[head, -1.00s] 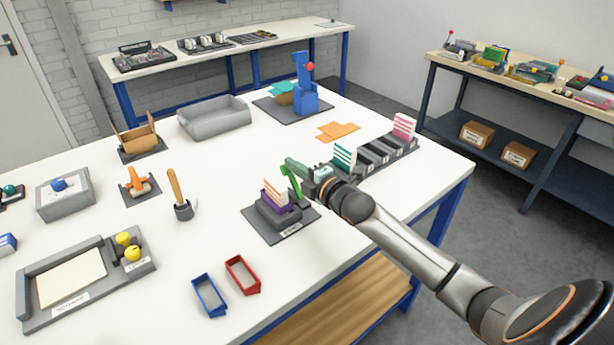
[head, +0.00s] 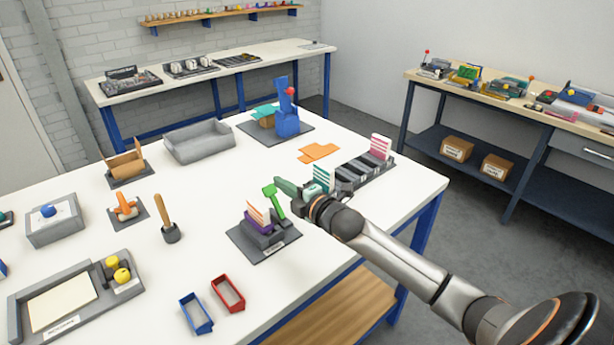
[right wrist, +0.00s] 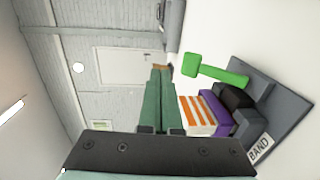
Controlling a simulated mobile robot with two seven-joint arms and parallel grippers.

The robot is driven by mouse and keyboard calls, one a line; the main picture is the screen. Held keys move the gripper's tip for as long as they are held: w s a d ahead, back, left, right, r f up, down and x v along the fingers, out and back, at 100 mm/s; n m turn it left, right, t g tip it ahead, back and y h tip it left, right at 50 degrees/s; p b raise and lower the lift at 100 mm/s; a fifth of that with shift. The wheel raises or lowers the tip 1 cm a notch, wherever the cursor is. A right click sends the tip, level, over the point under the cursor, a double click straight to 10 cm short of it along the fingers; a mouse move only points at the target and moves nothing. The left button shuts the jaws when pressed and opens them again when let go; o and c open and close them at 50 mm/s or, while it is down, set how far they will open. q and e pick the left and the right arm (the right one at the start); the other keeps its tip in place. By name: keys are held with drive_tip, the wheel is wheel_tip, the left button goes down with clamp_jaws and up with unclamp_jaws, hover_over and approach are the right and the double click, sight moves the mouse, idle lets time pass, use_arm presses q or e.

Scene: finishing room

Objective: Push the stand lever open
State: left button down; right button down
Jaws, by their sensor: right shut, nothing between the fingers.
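The stand (head: 240,240) is a dark grey plate near the front right of the white table, with a label on its front edge that reads "BAND" in the right wrist view. It bears a purple holder (head: 254,226) with orange-striped cards (head: 257,210). Its green lever (head: 275,202) stands up at the right side, with a wide block head (right wrist: 191,64). My right gripper (head: 281,182) has green fingers, shut and empty, close beside the lever head. In the right wrist view the fingers (right wrist: 160,72) show a small gap to the head. My left gripper is not in view.
A card rack (head: 350,180) with striped cards lies just right of my right gripper. A red bin (head: 229,306) and a blue bin (head: 196,325) stand near the front edge. A wooden-handled tool (head: 165,220) stands left of the stand. The table between is clear.

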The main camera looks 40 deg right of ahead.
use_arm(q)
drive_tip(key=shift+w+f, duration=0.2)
use_arm(e)
drive_tip(key=s+r, duration=0.6)
drive_tip(key=s, duration=0.1)
drive_tip(key=shift+d, duration=0.3)
drive_tip(key=shift+s, duration=0.1)
